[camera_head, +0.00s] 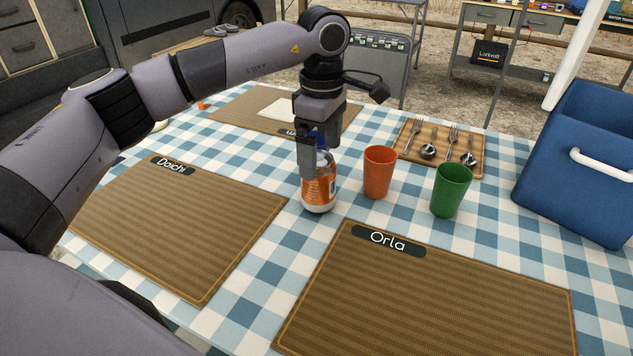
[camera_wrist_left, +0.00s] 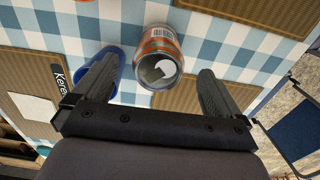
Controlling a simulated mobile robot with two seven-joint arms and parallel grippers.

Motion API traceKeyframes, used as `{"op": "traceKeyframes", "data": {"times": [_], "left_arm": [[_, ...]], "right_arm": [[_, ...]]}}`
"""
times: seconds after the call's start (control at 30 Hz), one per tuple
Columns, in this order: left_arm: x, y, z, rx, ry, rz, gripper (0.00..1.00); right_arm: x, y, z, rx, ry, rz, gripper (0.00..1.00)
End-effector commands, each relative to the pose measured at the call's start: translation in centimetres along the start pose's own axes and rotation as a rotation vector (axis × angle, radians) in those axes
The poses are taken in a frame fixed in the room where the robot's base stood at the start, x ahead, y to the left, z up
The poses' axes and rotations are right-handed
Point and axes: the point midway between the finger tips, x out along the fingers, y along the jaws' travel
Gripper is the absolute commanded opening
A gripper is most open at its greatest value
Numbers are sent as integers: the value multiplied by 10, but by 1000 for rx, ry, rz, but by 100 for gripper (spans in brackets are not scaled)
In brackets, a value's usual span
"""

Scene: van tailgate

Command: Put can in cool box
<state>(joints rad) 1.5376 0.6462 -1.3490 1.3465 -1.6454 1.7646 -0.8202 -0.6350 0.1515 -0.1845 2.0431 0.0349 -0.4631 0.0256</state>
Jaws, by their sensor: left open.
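An orange and white can (camera_head: 321,190) stands upright on the checked tablecloth in the middle of the table. My left gripper (camera_head: 310,170) points down over it, open, and its nearer finger covers part of the can. In the left wrist view the can (camera_wrist_left: 159,50) shows between the two spread fingers of the gripper (camera_wrist_left: 158,72), with gaps to both. The blue cool box (camera_head: 578,165) stands at the right end of the table, with a white handle on its side. Its inside does not show. My right gripper is not in view.
An orange cup (camera_head: 379,172) and a green cup (camera_head: 451,190) stand right of the can. A blue cup (camera_wrist_left: 115,62) is close to one finger. A cutlery tray (camera_head: 470,155) lies behind. Placemats (camera_head: 430,295) lie flat around; cloth before the cool box is clear.

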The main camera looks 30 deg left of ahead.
Motion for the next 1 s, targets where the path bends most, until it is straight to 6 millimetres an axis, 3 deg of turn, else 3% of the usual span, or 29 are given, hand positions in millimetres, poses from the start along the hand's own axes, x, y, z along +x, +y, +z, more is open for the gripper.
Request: {"op": "traceKeyframes", "data": {"times": [0.43,0.67,0.7,0.73,0.9,0.97,1.0], "left_arm": [[56,1,-6,2,-3,-2,99],[60,1,-6,3,-4,0,99],[60,1,-6,3,-4,0,96],[60,1,-6,3,-4,0,86],[59,1,-6,3,-4,0,31],[58,1,-5,3,-5,2,18],[58,1,-5,3,-5,2,18]], "right_arm": [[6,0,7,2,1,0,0],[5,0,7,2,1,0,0],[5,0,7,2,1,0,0],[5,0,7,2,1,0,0],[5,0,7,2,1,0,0],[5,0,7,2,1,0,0],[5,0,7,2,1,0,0]]}}
